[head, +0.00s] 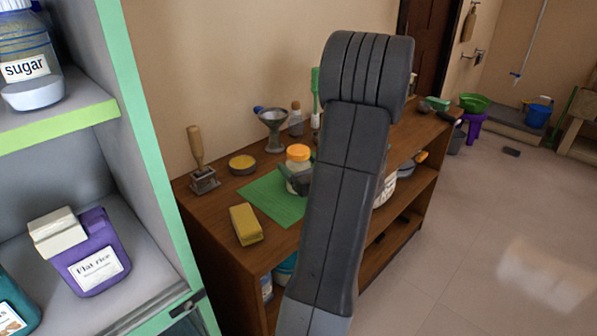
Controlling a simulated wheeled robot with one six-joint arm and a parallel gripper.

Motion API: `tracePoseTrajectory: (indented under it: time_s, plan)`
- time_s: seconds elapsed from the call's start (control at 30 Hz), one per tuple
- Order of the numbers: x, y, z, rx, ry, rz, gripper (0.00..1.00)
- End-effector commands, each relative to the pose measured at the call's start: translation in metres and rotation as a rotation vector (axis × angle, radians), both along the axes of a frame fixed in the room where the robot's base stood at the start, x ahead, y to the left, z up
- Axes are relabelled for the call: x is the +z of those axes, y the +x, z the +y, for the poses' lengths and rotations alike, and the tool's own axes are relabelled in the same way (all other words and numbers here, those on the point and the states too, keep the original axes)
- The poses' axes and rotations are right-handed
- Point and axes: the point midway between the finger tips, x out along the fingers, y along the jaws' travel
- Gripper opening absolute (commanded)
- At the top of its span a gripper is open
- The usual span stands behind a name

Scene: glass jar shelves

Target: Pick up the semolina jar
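No label reading semolina is legible in the head view. A jar with an orange lid (298,153) stands on the green mat (262,199) on the wooden shelf unit; its label cannot be read. A dark piece (296,180), which looks like part of my gripper, crosses the front of this jar. I cannot tell whether it touches the jar or is shut on it. My dark grey arm rises through the middle of the view and hides much of the unit. Another pale labelled jar (386,190) shows partly behind the arm's right side.
A green-edged shelf at the left holds a sugar jar (28,62) and a purple flat rice jar (92,252). On the wooden top (215,205) are a yellow block (245,224), a yellow-topped tin (242,164) and a metal funnel (272,128).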

Motion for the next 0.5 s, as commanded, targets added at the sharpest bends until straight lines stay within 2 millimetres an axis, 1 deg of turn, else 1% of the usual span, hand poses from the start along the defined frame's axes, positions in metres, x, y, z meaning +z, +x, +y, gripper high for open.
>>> tracePoseTrajectory:
  time_s: [0.03, 0.2, 0.4, 0.5]
  plan:
    - [0.0, -0.0001, -0.0001, 0.0, 0.0, 0.0, 0.68]
    - [0.0, -0.0003, -0.0002, 0.0, 0.0, 0.0, 0.35]
    - [0.0009, -0.0002, -0.0001, 0.0, 0.0, -0.001, 0.35]
    - [0.006, -0.0001, -0.0001, 0.001, -0.001, -0.003, 0.35]
